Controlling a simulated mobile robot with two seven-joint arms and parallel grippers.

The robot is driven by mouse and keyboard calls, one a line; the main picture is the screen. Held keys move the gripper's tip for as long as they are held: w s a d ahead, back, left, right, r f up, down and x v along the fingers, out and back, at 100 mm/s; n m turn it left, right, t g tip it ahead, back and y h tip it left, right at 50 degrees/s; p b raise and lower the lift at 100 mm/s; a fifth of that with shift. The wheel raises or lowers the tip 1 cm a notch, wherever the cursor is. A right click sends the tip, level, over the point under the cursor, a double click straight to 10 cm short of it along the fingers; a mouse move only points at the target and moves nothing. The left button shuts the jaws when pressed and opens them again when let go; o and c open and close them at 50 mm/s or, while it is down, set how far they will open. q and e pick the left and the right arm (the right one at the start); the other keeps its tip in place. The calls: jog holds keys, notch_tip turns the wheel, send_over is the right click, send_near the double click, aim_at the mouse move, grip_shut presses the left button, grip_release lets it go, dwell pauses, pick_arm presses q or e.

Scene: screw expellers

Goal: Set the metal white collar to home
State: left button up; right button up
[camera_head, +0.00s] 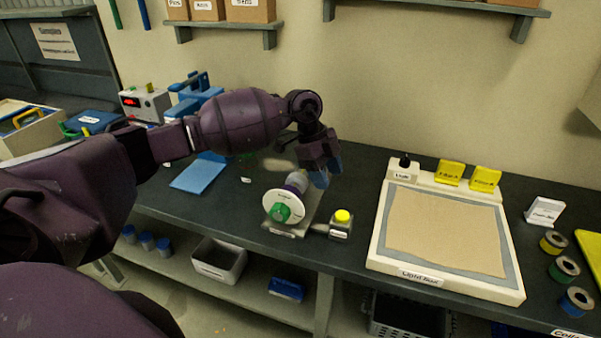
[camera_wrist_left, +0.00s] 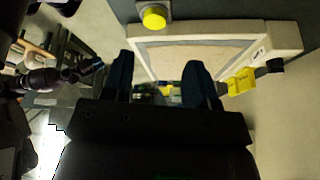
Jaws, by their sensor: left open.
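A small device (camera_head: 283,230) stands on the dark bench. At its front is a white round collar (camera_head: 288,204) with small unreadable lettering, around a green knob (camera_head: 280,213). A pale barrel lies behind the collar, partly hidden. My left gripper (camera_head: 318,179) is above and behind the device, fingers pointing down, close to the barrel; I cannot tell whether they touch. In the left wrist view its two dark blue fingers (camera_wrist_left: 158,62) are apart, with nothing seen between them. The collar is not visible there. A purple arm of mine (camera_wrist_left: 50,76) shows at the left; its gripper is too small to read.
A yellow button on a small box (camera_head: 342,217) sits just right of the device. Farther right is a large framed panel (camera_head: 447,272) with tan cloth and yellow blocks. A blue sheet (camera_head: 198,177) lies left. Coloured rolls (camera_head: 563,269) stand at the right edge.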

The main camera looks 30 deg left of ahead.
aim_at(297, 175)
pick_arm(q)
jog(key=w+a+r+n+y, duration=0.25)
jog(key=a+r+y, duration=0.3)
jog(key=a, duration=0.45)
jog(key=shift+n+h, duration=0.35)
jog(key=shift+n, duration=0.1)
jog(key=f, duration=1)
jog(key=shift+s+d+f, duration=0.15)
jog(key=shift+s+f, duration=0.05)
jog(key=shift+f, duration=0.05)
jog(key=shift+w, duration=0.1)
grip_shut()
